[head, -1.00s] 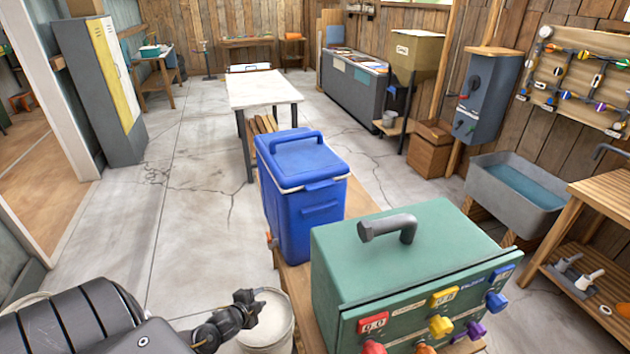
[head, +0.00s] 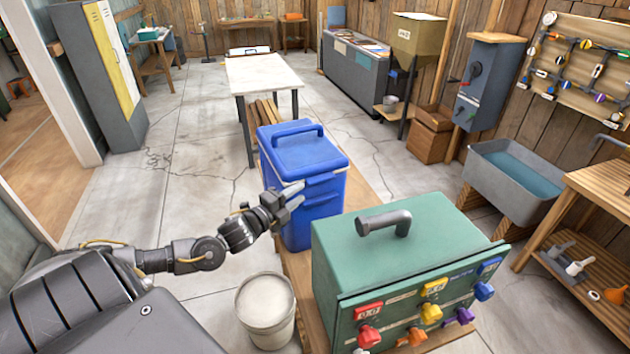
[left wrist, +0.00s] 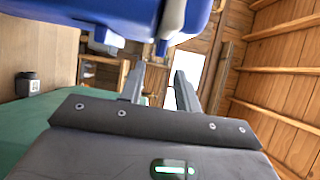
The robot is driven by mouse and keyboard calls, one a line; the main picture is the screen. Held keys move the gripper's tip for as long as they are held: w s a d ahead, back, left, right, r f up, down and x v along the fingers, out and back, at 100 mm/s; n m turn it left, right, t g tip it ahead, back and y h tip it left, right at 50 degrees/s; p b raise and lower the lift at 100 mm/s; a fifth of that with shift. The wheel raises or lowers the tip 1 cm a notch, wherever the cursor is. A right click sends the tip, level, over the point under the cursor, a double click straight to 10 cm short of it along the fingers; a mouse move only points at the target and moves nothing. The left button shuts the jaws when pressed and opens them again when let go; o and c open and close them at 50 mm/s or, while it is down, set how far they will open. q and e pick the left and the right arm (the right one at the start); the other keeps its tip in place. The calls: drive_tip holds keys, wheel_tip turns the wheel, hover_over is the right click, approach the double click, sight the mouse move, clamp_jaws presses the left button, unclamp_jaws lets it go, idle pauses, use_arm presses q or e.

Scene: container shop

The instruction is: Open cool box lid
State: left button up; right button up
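The blue cool box (head: 312,218) stands on a low wooden bench behind the green box. Its blue lid (head: 300,155) with a raised handle lies shut on top. My left gripper (head: 296,195) is at the near left side of the cool box, a little below the lid's front edge. In the left wrist view the two fingers (left wrist: 158,88) stand apart with nothing between them. The cool box (left wrist: 80,15) fills the top of that view, above the fingertips. I cannot tell whether a finger touches it. My right gripper is not in view.
A green box (head: 400,255) with a grey handle and coloured knobs stands close in front of the cool box. A pale bucket (head: 266,305) stands below my left arm. A white-topped table (head: 262,82) is behind. The floor to the left is clear.

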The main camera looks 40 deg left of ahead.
sight(314, 184)
use_arm(q)
drive_tip(key=w, duration=0.2)
drive_tip(key=w+p, duration=0.1)
drive_tip(key=w, duration=0.1)
drive_tip(key=w+p, duration=0.1)
drive_tip(key=w, duration=0.2)
drive_tip(key=shift+d, duration=0.35)
drive_tip(key=shift+w, duration=0.45)
clamp_jaws()
drive_tip(key=shift+d, duration=0.1)
